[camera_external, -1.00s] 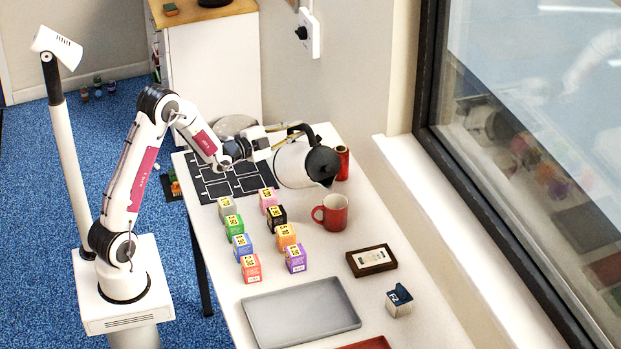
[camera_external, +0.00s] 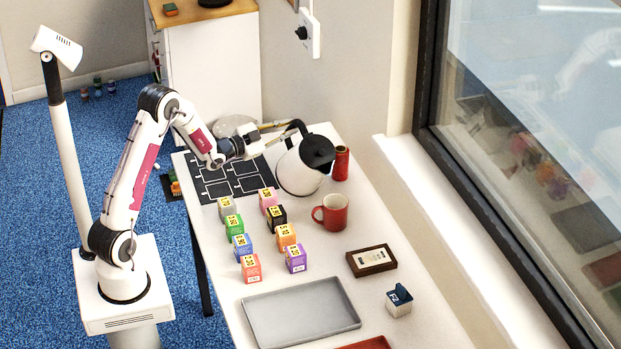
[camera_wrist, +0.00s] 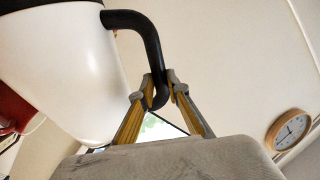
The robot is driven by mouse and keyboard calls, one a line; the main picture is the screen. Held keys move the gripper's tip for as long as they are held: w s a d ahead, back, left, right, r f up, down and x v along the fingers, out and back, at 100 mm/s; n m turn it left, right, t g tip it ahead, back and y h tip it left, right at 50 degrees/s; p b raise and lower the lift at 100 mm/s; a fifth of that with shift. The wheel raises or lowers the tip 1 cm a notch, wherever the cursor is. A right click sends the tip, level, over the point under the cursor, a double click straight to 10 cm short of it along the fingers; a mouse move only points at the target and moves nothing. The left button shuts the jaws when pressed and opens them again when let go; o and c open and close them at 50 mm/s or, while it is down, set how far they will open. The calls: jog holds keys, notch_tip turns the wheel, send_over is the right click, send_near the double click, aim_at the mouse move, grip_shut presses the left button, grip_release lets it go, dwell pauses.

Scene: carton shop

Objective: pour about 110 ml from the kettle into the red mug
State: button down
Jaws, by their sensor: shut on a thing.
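The white kettle (camera_external: 297,172) with a black lid and handle is held above the far part of the table, tilted a little with its spout side to the right. My gripper (camera_external: 291,134) is shut on the kettle's black handle. In the wrist view my gripper's fingers (camera_wrist: 160,90) close around the lower end of the handle, and the kettle's white body (camera_wrist: 65,65) fills the left. The red mug (camera_external: 331,212) stands upright on the table, in front of and to the right of the kettle, apart from it. The mug's contents cannot be made out.
A red cylinder (camera_external: 341,163) stands right behind the kettle. Several coloured small cartons (camera_external: 285,236) stand in two rows left of the mug. A grey tray (camera_external: 300,315), a dark framed box (camera_external: 371,260) and a small blue-white box (camera_external: 399,301) lie nearer. A wall clock (camera_wrist: 289,130) shows.

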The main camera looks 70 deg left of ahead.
jog(key=s+a+f+n, duration=0.1)
jog(key=a+f+n, duration=0.5)
jog(key=f+n, duration=0.1)
jog(key=shift+s+f, duration=0.15)
jog(key=shift+f, duration=0.6)
jog(key=shift+a, duration=0.1)
jog(key=shift+s+a, duration=0.1)
dwell(0.5)
